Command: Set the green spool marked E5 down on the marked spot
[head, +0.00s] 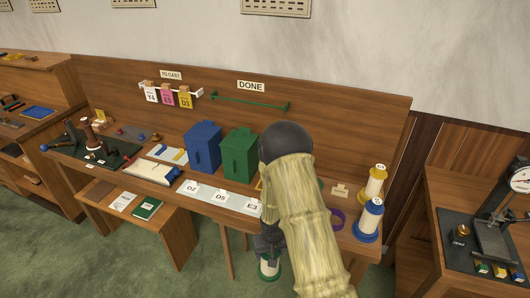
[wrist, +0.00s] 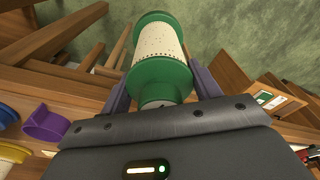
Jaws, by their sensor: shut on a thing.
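My gripper (wrist: 162,82) is shut on a green spool (wrist: 158,48) with cream winding. The green flanges and the dotted winding show clearly in the wrist view. In the head view my gripper (head: 270,243) hangs low by the bench's front edge, with the spool (head: 268,267) upright below it, in front of the bench and clear of its top. No E5 mark is readable on the spool. I cannot make out the marked spot; my arm hides part of the bench top.
On the bench's right end stand a yellow spool (head: 375,183), a blue spool (head: 368,220) and a purple ring (head: 337,217). Blue (head: 203,148) and green (head: 239,156) boxes stand left of my arm, behind a pale strip (head: 205,196) with lettered cards. A lower side bench (head: 135,193) stands in front.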

